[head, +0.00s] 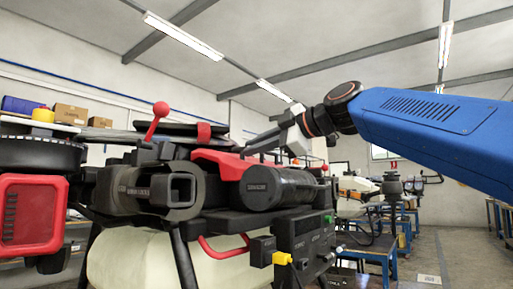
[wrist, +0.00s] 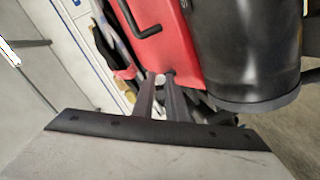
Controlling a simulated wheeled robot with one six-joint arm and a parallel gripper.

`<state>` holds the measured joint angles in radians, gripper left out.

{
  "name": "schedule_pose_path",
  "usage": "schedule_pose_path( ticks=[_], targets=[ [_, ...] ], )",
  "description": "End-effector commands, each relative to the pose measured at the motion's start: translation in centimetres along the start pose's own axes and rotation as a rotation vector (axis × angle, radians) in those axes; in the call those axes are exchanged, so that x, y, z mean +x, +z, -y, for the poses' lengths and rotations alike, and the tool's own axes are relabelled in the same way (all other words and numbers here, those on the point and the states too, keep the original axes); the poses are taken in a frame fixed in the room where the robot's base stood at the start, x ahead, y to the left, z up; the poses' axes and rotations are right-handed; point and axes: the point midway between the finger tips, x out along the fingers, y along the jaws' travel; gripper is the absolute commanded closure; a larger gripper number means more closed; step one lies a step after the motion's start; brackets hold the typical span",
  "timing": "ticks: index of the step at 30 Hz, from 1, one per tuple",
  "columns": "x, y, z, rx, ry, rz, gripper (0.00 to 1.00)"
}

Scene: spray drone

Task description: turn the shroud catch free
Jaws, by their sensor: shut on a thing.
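The spray drone's red shroud (head: 226,162) lies on top of its black body, and the wrist view shows it as a red panel (wrist: 172,38). My gripper (head: 250,146) reaches in from the right, with its fingertips at the shroud's upper right edge. In the wrist view my gripper (wrist: 158,82) is shut on a small pale piece (wrist: 160,79) beside the panel's lower edge. This looks like the shroud catch, but its shape and turn are mostly hidden between the fingers. The head view does not show the catch clearly.
A black cylinder (head: 282,188) sits just below the gripper and is large in the wrist view (wrist: 250,45). A red-knobbed lever (head: 157,120) stands up to the left. A red motor unit (head: 33,213) is at far left. Open floor lies at right.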

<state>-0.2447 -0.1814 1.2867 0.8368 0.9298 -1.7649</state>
Motion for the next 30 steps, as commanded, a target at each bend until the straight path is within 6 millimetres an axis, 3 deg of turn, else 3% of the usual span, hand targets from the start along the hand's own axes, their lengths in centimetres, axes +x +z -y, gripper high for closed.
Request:
schedule_pose_path(
  ticks=[30],
  targets=[
    [0.07, -1.14, 0.7, 0.07, 0.168, 0.273, 1.0]
  ],
)
